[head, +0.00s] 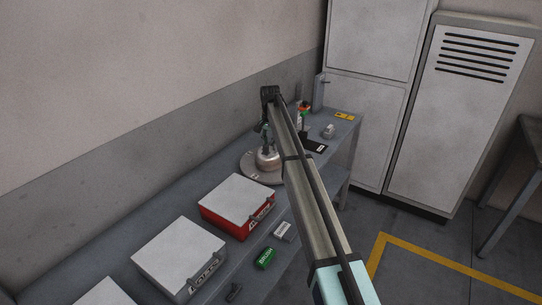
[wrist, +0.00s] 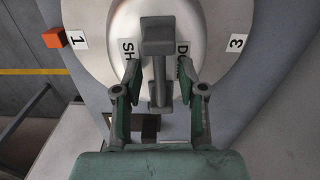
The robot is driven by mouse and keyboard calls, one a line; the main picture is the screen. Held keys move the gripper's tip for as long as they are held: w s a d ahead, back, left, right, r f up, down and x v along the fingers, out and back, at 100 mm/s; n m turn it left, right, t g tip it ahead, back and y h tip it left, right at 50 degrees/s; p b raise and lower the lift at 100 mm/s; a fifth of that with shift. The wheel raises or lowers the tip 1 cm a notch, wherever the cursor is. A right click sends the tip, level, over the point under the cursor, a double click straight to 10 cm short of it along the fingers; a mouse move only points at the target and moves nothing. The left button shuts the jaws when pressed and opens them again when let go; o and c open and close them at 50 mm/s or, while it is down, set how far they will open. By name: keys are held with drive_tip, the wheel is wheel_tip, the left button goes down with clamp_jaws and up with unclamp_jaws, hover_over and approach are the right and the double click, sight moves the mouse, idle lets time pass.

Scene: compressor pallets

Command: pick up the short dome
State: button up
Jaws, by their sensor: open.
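The short dome is a pale metal dome on a round grey pallet (head: 247,170). It shows in the head view (head: 268,158) and fills the upper middle of the wrist view (wrist: 203,45), with a partly covered label. The pallet rim (wrist: 242,20) carries number tags 1 and 3. A grey T-shaped piece (wrist: 157,40) stands in front of the dome, between my fingers; I cannot tell whether it joins the dome. My gripper (wrist: 158,72) is open, its green fingers apart on either side of that piece. In the head view my gripper (head: 266,138) is just above the dome.
A red case (head: 237,205) and a grey case (head: 180,258) stand nearer on the bench. A green box (head: 265,258) and a small grey box (head: 284,231) lie near the front edge. Small items and a yellow card (head: 344,116) are at the far end. A wall runs along the left.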

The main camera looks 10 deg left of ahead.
clamp_jaws()
drive_tip(key=shift+r, duration=0.1)
